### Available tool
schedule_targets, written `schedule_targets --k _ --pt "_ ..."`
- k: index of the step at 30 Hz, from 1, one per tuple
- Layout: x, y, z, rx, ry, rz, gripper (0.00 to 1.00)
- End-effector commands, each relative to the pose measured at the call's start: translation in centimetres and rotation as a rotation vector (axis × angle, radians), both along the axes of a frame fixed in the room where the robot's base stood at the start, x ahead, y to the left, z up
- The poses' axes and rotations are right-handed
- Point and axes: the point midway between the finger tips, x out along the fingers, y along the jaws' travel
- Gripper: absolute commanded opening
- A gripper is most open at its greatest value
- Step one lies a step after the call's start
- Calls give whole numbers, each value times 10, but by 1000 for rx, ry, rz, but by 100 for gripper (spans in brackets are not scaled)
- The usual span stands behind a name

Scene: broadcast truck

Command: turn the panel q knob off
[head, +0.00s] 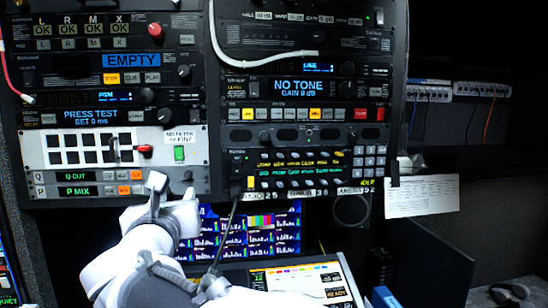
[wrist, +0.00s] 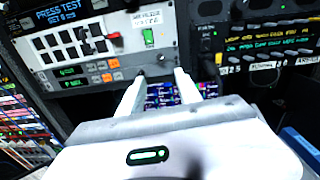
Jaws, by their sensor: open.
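The row also shows in the wrist view (wrist: 68,71).
A "P MIX" row (head: 76,190) lies just below. Above are a black button grid with a red-handled lever (head: 144,149) and a green switch (head: 180,153). A keypad unit (head: 300,168) is to the right. Monitors (head: 250,232) and a lit touchscreen (head: 300,283) lie below.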

Motion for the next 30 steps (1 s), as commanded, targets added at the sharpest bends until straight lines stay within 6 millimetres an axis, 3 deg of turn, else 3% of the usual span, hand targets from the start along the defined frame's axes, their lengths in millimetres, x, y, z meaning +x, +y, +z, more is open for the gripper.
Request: schedule_targets --k 12,15,21,29,30 --pt "117 28 0 -5 -1 -3 41" --pt "138 33 0 -6 -1 -2 41" --pt "158 39 -2 -6 -1 -1 41" --pt "160 40 -3 -6 -1 0 41" --pt "160 40 -3 -6 -1 0 37"
